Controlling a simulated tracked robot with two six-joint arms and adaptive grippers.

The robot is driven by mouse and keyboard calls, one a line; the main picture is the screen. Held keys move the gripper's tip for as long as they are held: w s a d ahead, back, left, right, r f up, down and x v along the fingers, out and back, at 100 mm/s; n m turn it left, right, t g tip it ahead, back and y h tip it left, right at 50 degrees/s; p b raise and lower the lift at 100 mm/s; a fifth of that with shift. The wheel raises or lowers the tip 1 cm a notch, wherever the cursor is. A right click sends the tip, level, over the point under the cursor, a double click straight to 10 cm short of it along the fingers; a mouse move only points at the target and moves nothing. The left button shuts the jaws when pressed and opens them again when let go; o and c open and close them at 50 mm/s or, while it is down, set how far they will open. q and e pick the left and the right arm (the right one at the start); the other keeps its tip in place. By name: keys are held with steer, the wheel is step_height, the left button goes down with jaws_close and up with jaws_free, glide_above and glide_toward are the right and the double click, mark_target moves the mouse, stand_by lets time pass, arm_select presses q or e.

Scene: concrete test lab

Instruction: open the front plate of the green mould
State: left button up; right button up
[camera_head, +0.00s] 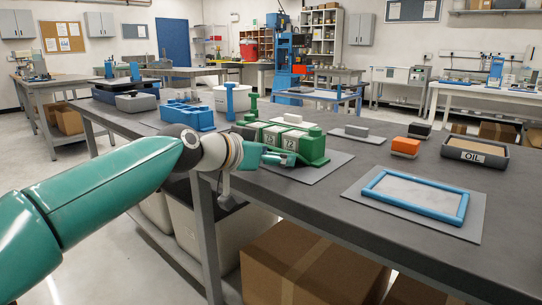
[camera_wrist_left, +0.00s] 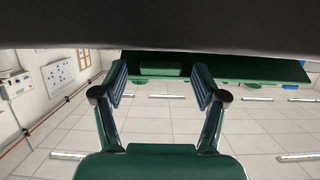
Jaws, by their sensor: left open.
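The green mould (camera_head: 313,147) stands on a grey mat near the table's front edge in the head view. Pale blocks (camera_head: 290,143) sit in it, with the numbers 35 and 72 legible. My left gripper (camera_head: 283,157) is at the mould's near side, low against its front. In the left wrist view my left gripper (camera_wrist_left: 160,80) has its two fingers spread with nothing between them. A long green plate (camera_wrist_left: 250,68) crosses behind the fingertips there. I cannot tell whether the fingers touch it. My arm and gripper hide part of the mould's front. My right gripper is not in view.
A blue frame (camera_head: 415,196) lies on a mat to the right. An orange-topped block (camera_head: 405,147) and an OIL tray (camera_head: 475,153) stand farther right. Blue parts (camera_head: 188,115) lie left of the mould. Bare table lies between the two mats.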

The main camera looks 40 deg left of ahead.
arm_select(q)
steer(key=shift+s+r, duration=0.1)
steer(key=d+v, duration=0.1)
steer(key=v, duration=1)
steer(key=shift+s+a, duration=0.35)
steer(key=shift+a, duration=0.15)
